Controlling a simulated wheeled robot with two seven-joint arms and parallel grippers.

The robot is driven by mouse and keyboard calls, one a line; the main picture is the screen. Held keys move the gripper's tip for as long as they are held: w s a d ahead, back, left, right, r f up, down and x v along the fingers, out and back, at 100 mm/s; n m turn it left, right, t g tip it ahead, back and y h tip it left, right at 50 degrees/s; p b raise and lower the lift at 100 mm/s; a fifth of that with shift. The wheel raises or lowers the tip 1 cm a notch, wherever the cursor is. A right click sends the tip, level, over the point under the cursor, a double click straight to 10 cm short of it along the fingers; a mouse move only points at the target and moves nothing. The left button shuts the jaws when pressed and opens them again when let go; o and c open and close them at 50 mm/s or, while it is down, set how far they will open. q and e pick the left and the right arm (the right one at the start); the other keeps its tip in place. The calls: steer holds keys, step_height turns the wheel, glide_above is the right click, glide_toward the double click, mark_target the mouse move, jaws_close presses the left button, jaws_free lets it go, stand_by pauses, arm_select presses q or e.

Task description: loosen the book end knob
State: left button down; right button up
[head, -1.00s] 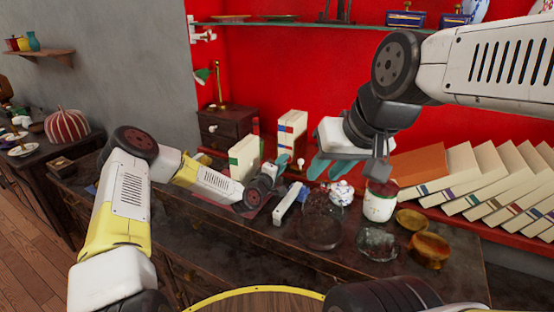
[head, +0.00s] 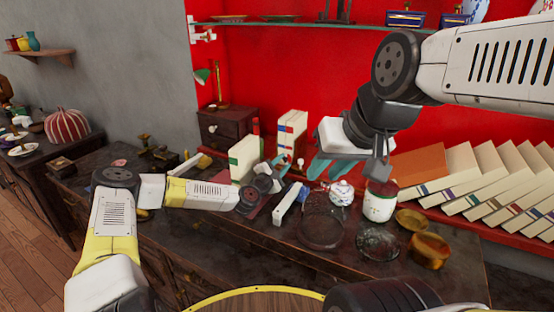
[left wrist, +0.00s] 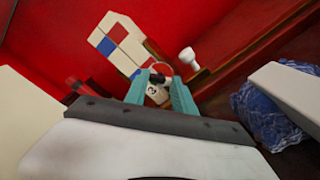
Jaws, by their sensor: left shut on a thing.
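My left gripper (head: 283,166) reaches in beside the cream books on the red shelf. In the left wrist view its teal fingers (left wrist: 158,97) are closed around a small cream-and-dark knob (left wrist: 157,92), with a pale ring behind it. The fingers partly hide this piece, and I cannot tell for sure that it is the book end knob. A separate white knob (left wrist: 188,57) stands just beyond the fingers, and it also shows in the head view (head: 300,162). My right gripper (head: 329,167) is open and empty above the desk.
A cream book with blue and red labels (head: 293,128) and one with a green label (head: 243,156) stand nearby. A white lidded pot (head: 341,193), a white jar (head: 380,203) and glass dishes (head: 322,231) crowd the desk. Leaning books (head: 470,190) fill the right.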

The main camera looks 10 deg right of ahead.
arm_select(q)
steer(key=shift+n, duration=0.5)
steer(key=c, duration=1)
jaws_free()
steer(key=shift+c, duration=0.2)
steer(key=v, duration=0.8)
steer(key=shift+w, duration=0.1)
steer(key=shift+a, duration=0.1)
